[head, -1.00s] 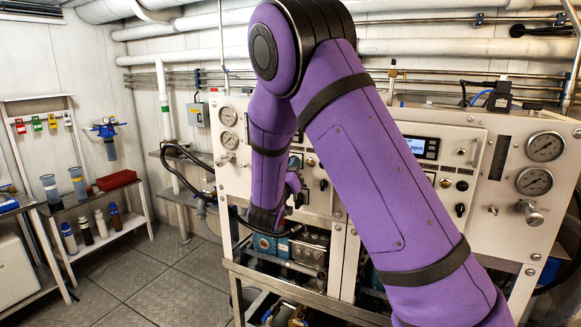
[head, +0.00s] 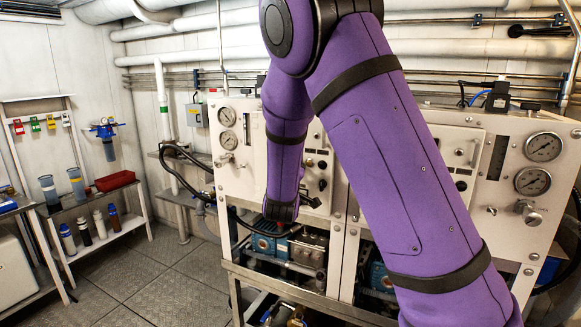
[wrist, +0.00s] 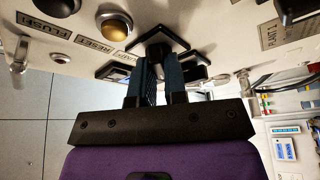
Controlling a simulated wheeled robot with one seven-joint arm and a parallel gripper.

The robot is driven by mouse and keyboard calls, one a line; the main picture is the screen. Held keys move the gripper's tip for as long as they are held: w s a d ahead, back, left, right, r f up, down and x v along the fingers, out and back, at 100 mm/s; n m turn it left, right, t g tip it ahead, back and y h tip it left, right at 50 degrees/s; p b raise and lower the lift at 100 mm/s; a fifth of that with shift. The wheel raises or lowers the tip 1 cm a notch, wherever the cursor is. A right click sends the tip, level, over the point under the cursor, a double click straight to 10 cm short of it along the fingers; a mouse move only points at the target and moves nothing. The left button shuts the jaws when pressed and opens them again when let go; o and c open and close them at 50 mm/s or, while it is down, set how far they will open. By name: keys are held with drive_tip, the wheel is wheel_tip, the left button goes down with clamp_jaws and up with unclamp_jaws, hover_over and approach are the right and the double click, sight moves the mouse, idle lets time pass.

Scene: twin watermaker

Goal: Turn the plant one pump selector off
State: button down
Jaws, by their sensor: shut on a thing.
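My gripper (wrist: 158,78) has two blue-grey fingers and is shut on a black selector knob (wrist: 157,46) on a dark square plate in the wrist view. The plate sits at an angle on the pale panel. A label reading PLANT 1 (wrist: 279,32) is on the panel to the right. In the head view the wrist end of my arm is low before the left white panel (head: 244,128). The fingers and the held knob are hard to make out there.
An amber round button (wrist: 114,24) and a dark one are left of the knob, near FLUSH and RESET labels. A small metal toggle (wrist: 245,80) is to the right. Pumps (head: 308,248) sit below the panel. Gauges (head: 543,147) are on the right panel.

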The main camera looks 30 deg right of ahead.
drive_tip(key=shift+n, duration=0.3)
drive_tip(key=c, duration=1.2)
unclamp_jaws()
drive_tip(key=shift+o, duration=0.2)
drive_tip(key=shift+s, duration=0.1)
drive_tip(key=v, duration=1)
drive_tip(key=shift+s+a, duration=0.2)
drive_tip(key=shift+s, duration=0.1)
drive_tip(key=shift+r, duration=0.1)
